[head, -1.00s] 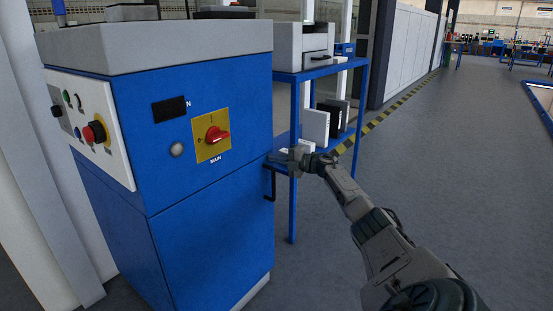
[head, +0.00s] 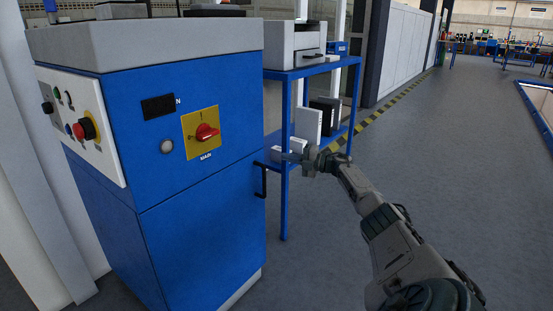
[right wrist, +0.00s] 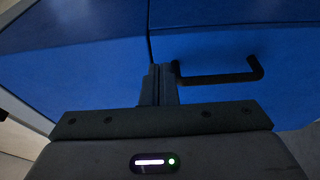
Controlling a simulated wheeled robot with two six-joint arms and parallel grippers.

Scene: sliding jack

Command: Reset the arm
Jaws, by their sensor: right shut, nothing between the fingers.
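My right gripper (head: 285,155) is to the right of the blue cabinet in the head view, near the cabinet's black handle (head: 260,180). In the right wrist view its fingers (right wrist: 159,85) are together and empty. They point at the blue cabinet surface, and the black handle (right wrist: 222,76) lies just right of the fingertips. Whether the fingers touch the cabinet cannot be told. My right arm reaches in from the lower right. My left gripper is not in view.
The blue cabinet (head: 205,235) carries a red main switch (head: 206,132) on a yellow plate and a red emergency button (head: 84,129) on its white side panel. A blue shelf frame (head: 285,210) stands behind my gripper. Grey floor (head: 440,170) at the right is clear.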

